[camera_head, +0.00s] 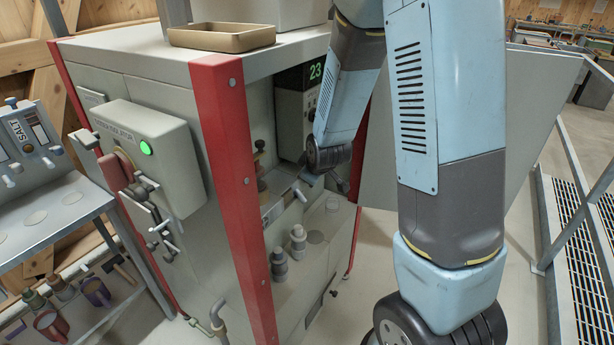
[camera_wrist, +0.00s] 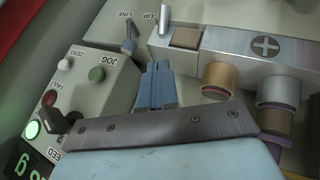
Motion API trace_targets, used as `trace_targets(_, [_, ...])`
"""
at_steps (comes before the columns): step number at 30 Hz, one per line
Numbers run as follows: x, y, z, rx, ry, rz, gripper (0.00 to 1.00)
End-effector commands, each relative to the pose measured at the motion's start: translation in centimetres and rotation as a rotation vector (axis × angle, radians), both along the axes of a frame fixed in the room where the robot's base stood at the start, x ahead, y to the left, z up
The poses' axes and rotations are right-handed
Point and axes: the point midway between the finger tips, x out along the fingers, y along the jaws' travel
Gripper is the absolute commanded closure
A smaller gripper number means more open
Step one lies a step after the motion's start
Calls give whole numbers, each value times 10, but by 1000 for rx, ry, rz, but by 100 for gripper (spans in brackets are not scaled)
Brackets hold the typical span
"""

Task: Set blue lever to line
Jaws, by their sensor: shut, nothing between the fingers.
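The small blue-grey lever (camera_wrist: 128,40) shows on a pale panel at the upper middle of the wrist view. Upside-down words LINE and CUP stand beside it; its stalk leans roughly toward LINE, but its exact setting is hard to tell. My gripper (camera_wrist: 155,84) is shut and empty, its blue-grey fingers pointing up the wrist picture toward the lever, below it and apart from it. In the head view my gripper (camera_head: 310,178) reaches into the open bay of the mixer cabinet, partly behind my wrist. I cannot make out the blue lever in the head view.
A control box (camera_wrist: 95,75) with JOG and ZERO buttons sits left of my fingers. A metal bar (camera_wrist: 240,45) with a cross mark and several round cups lies close on the right. A red post (camera_head: 235,190) borders the bay, with grey fittings (camera_head: 298,242) on its lower shelf.

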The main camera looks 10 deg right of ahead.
Motion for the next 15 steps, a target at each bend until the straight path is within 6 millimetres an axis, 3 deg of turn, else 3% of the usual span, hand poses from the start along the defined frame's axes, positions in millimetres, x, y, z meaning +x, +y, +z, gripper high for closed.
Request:
trace_targets(5, [3,0,-4,0,1,0,100])
trace_targets(15, [26,2,-32,0,2,-1,100])
